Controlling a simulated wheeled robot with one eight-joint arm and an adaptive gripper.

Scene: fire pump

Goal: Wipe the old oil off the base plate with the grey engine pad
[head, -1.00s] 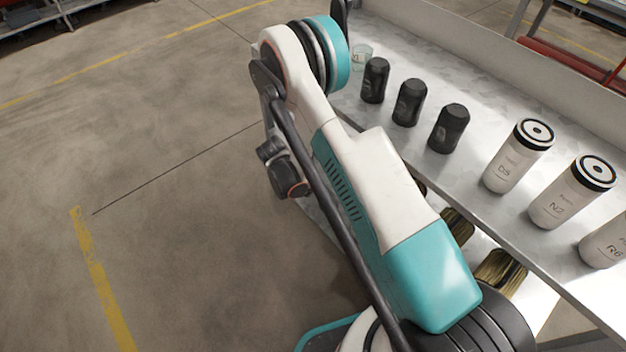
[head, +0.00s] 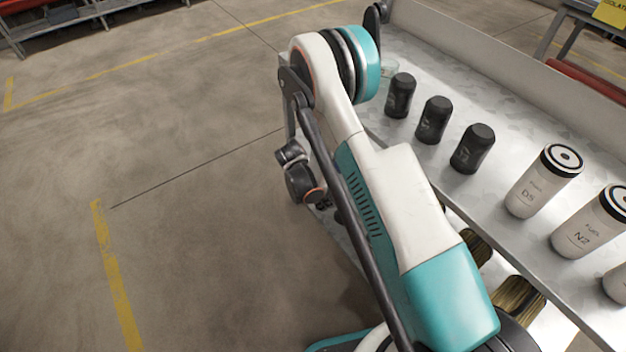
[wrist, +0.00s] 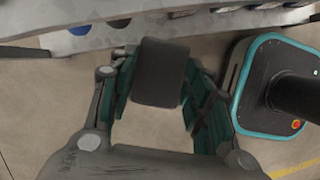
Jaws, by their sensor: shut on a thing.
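My gripper (wrist: 158,82) is shut on a dark grey block with rounded edges, which looks like the grey engine pad (wrist: 160,72). The pad sits between the two green-lined fingers and is held over bare floor, near the edge of a metal bench in the wrist view. In the head view my arm crosses the middle and the pad cannot be made out. I cannot identify the base plate or any old oil in either view.
A metal bench (head: 500,192) runs along the right. Floor at left is clear, with yellow lines (head: 115,275).

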